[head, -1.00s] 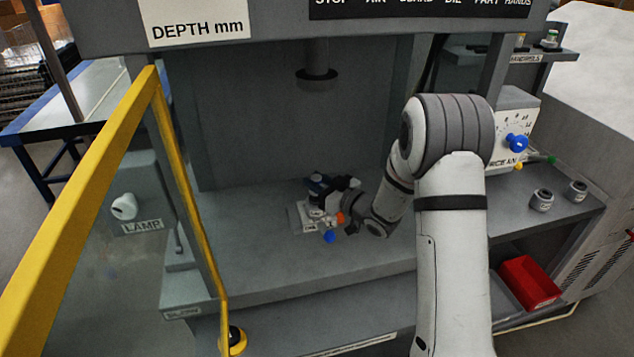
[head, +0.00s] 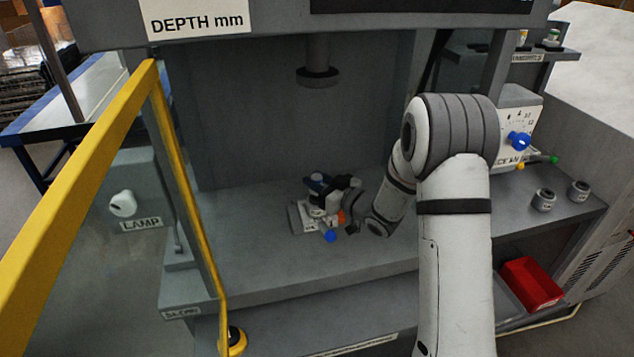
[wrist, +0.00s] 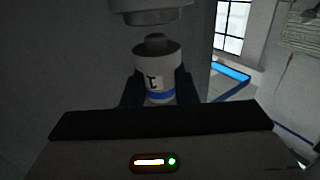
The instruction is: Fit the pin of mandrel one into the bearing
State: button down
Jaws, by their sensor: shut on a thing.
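Mandrel one (wrist: 157,75) is a white cylinder with a dark top, a blue band and a black mark in the wrist view. My gripper (wrist: 158,92) is shut on it, one dark finger at each side, and holds it upright. In the head view my gripper (head: 322,188) is low over a pale fixture plate (head: 297,218) on the press bed. The mandrel's lower end and pin are hidden in both views. I cannot make out the bearing, nor whether the pin touches it.
The press ram (head: 318,76) hangs above my gripper. A blue knob (head: 331,236) sits at the fixture's front. A yellow guard frame (head: 172,170) stands at left. Two grey cylinders (head: 544,200) (head: 579,190) and a red bin (head: 531,283) are at right. The front bed is clear.

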jog(key=shift+f+b, duration=1.1)
jog(key=c, duration=1.1)
grip_release()
jog(key=b+v, duration=0.1)
jog(key=v, duration=0.6)
jog(key=shift+s+d, duration=0.25)
jog(key=shift+d, duration=0.05)
jog(key=shift+r, duration=0.1)
